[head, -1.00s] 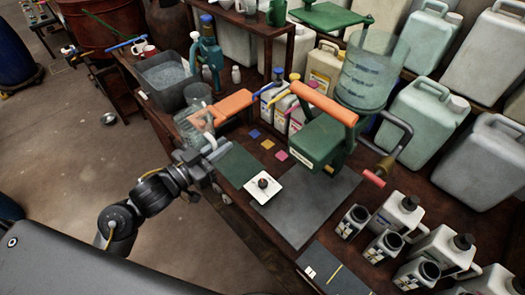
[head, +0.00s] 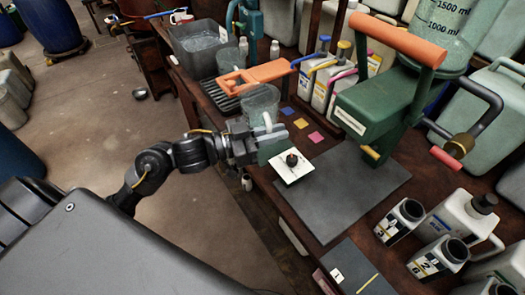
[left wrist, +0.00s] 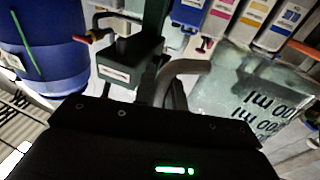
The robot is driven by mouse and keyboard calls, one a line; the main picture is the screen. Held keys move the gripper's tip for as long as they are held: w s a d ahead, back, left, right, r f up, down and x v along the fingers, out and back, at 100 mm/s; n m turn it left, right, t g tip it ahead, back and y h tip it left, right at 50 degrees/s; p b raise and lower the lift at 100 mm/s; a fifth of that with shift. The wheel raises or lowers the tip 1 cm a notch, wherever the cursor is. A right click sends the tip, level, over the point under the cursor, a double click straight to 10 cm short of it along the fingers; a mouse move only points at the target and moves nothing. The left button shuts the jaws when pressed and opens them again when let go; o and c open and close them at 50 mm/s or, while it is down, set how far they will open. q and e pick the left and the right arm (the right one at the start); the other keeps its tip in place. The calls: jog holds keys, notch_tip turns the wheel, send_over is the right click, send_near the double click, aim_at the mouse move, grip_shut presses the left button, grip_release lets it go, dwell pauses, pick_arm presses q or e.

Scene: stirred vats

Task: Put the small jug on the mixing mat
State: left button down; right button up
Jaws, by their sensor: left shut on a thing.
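A small clear jug (head: 262,100) with a pale handle is in my left gripper (head: 270,140), which is shut at the handle. The jug looks upright, beside the orange lever; its base is partly hidden, so I cannot tell its height. In the left wrist view the clear jug (left wrist: 245,100) shows dark "ml" marks. I cannot tell which is the mixing mat. My right gripper is out of view.
A green machine (head: 375,115) with an orange handle stands behind the grey mat. The grey mat's front is clear.

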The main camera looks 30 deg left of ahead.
pick_arm(q)
jog(key=f+b, duration=0.2)
jog(key=f+g+b, duration=0.1)
jog(key=shift+d+f+m+h, duration=0.25)
jog(key=shift+d+m+h, duration=0.05)
jog(key=shift+m+h, duration=0.1)
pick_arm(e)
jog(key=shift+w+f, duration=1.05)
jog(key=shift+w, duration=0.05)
